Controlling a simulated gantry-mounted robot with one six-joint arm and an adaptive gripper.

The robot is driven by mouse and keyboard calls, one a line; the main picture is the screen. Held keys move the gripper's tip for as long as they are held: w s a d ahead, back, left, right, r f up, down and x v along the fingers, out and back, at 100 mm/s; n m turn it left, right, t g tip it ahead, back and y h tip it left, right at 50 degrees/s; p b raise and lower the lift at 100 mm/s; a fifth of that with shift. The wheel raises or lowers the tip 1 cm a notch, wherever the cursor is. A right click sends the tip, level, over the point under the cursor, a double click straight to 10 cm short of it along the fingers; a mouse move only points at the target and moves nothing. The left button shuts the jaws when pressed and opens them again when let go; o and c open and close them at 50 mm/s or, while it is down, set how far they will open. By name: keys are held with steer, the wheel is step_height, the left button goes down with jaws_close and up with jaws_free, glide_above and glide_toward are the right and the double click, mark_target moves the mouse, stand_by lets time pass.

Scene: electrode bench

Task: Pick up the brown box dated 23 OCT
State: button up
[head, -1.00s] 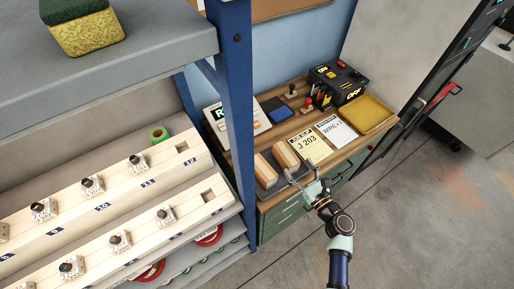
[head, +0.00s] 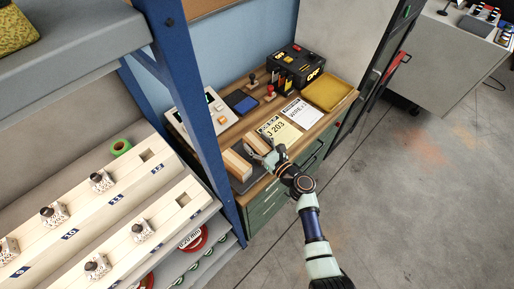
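Two light brown boxes stand side by side on a dark tray (head: 243,184) at the near left end of the wooden bench, the left box (head: 236,165) and the right box (head: 257,145). No date can be read on either at this size. My gripper (head: 262,156) reaches in from the lower right. Its fingers are at the right box and hide part of it. I cannot tell whether they touch it or are closed on it. The left box is apart from the fingers.
The bench also holds a yellow tray (head: 330,92), a black device (head: 296,66), paper slips (head: 279,130), stamps (head: 269,92) and a white keypad device (head: 202,116). A blue shelf post (head: 190,100) stands close on the left. Open floor lies to the right.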

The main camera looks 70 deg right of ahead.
mark_target(257, 143)
steer(key=c, duration=1)
steer(key=shift+o, duration=0.2)
step_height(257, 143, up, 20)
steer(key=p, duration=0.9)
steer(key=shift+p, duration=0.4)
